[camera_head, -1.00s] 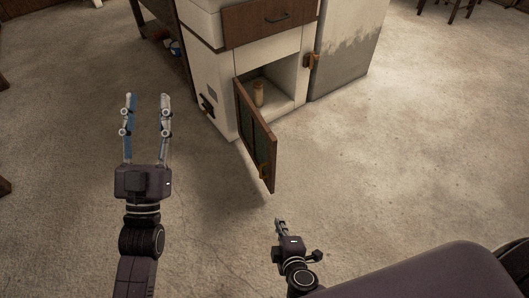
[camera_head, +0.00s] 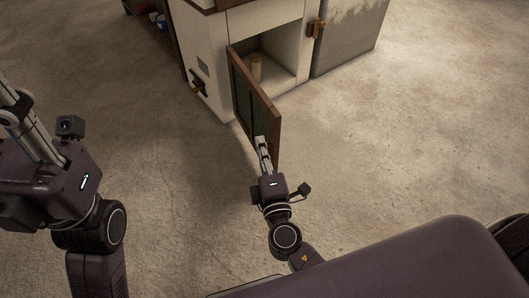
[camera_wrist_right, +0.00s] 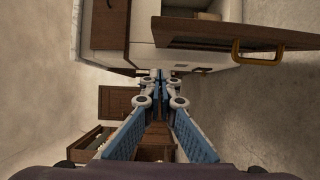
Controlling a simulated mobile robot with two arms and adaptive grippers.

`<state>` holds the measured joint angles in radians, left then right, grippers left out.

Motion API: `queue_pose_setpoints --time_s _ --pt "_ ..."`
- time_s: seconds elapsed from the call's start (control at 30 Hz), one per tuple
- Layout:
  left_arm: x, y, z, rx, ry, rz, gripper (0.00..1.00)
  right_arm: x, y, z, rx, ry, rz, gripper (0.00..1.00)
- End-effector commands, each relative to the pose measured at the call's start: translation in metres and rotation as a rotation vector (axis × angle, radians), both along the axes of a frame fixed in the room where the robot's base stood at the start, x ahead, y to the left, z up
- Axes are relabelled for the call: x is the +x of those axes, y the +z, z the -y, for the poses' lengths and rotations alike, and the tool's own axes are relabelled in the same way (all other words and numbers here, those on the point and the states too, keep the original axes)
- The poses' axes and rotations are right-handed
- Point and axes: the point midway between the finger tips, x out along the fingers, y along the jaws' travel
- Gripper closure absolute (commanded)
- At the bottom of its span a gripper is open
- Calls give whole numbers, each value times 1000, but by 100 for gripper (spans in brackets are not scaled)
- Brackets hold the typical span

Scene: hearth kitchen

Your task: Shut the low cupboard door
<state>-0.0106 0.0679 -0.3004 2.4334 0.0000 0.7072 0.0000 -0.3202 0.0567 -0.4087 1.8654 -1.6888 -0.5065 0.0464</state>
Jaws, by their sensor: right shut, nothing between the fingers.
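The low cupboard door (camera_head: 253,95) stands wide open, hinged at the left side of the cupboard opening and swung out towards me. In the right wrist view the door (camera_wrist_right: 205,33) crosses the top right, with its yellow handle (camera_wrist_right: 262,57) to the right of my fingertips. My right gripper (camera_head: 262,141) is shut and empty, its tips by the door's lower free end in the head view. I cannot tell whether they touch it. My left gripper (camera_head: 14,100) is at the left edge, its fingertips not clearly shown.
A brown catch (camera_head: 316,29) is on the right of the cupboard front, beside a grey block (camera_head: 345,40). The floor right of the door is clear.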

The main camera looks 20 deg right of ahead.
Motion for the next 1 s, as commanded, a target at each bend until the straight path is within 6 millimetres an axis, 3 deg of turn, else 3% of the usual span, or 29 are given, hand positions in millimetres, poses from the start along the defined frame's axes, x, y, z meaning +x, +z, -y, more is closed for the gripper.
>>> queue_pose_setpoints --time_s 0.23,0.3,0.5,1.0 --pt "0 0 0 1 1 4 60 54 0 5 3 -1 1 100" --pt "0 0 0 1 1 4 60 52 -1 20 -1 -3 -2 100" --pt "0 0 1 1 1 4 60 54 -1 40 1 0 -2 100" --pt "0 0 1 1 0 2 60 55 -1 45 1 1 -2 100"
